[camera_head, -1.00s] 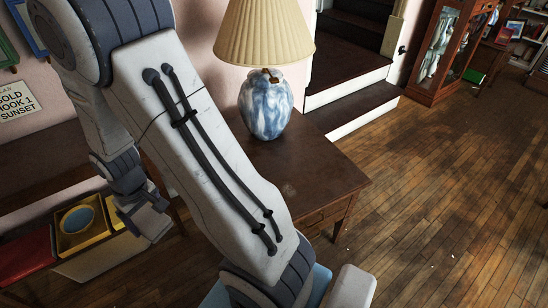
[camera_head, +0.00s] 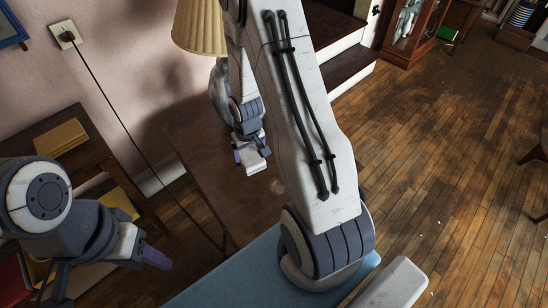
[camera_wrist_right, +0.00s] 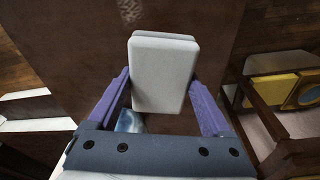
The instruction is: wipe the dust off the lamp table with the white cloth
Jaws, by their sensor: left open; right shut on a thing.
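The white cloth (camera_wrist_right: 165,72), a block-like pad, is gripped between the purple fingers of my right gripper (camera_head: 255,160). The cloth also shows in the head view (camera_head: 257,169). It is over the brown lamp table (camera_head: 215,175); I cannot tell whether it touches the top. A pale dust smudge (camera_head: 278,187) lies just right of the cloth, and a pale smudge (camera_wrist_right: 130,10) shows beyond it in the wrist view. The lamp (camera_head: 200,27) stands at the back, its base partly hidden by my right arm. My left gripper (camera_head: 155,258) is open and empty at lower left.
A brown side shelf (camera_head: 75,165) with a yellow box (camera_head: 60,138) stands to the left. A black cord (camera_head: 130,135) runs from the wall outlet (camera_head: 66,36) down past the table's left side.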

